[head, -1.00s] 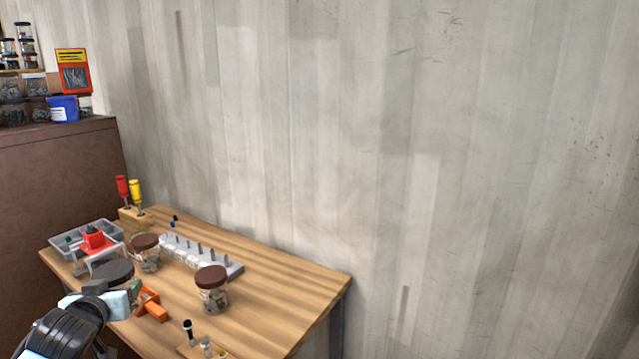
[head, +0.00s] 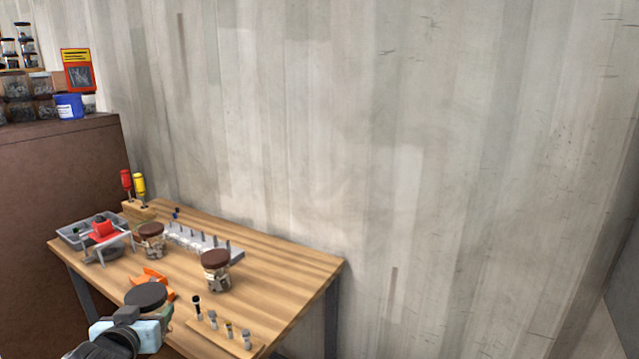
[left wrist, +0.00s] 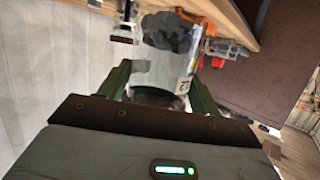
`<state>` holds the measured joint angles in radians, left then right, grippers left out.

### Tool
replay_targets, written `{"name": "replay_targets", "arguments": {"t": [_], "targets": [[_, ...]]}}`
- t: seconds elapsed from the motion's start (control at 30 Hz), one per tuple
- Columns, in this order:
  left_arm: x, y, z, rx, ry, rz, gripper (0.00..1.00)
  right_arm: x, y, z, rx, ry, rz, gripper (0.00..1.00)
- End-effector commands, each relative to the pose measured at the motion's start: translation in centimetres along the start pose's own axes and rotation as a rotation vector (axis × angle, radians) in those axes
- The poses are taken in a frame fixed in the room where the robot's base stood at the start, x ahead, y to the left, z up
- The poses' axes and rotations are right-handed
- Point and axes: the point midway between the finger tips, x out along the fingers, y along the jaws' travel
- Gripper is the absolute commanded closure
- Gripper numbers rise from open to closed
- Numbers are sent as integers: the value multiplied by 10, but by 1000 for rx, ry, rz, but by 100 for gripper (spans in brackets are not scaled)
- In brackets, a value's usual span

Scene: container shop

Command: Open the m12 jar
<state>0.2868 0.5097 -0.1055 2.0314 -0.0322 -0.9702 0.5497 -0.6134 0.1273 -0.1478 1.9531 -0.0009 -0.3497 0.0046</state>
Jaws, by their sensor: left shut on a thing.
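My left gripper (head: 152,318) is at the near left edge of the workbench, shut on a jar with a dark round lid (head: 146,297). In the head view the lid faces up and the gripper hides most of the jar body. In the left wrist view the jar (left wrist: 158,72) is between the green fingers, clear, with a dark grey mass in it and a white label that seems to end in "12". The lid looks to be on the jar. My right gripper is not in view.
On the workbench (head: 285,275) stand two brown-lidded jars (head: 216,272) (head: 151,240), an orange holder (head: 152,278), a bolt rack (head: 200,243), a grey tray (head: 75,233) and a small board with several pegs (head: 230,333). The bench's right end is clear.

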Motion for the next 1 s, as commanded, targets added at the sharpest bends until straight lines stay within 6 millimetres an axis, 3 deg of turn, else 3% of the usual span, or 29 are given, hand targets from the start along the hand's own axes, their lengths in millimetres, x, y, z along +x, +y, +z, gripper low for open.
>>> {"name": "replay_targets", "arguments": {"t": [0.03,0.2,0.4,0.57,1.0], "targets": [[-9,20,6,3,0,29,87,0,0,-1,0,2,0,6],[-45,82,20,25,7,110,87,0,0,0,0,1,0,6],[-80,125,23,29,23,167,87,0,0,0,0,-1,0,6],[-91,136,22,29,29,181,87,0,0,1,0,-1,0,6],[-93,144,23,39,30,211,87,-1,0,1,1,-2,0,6]]}}
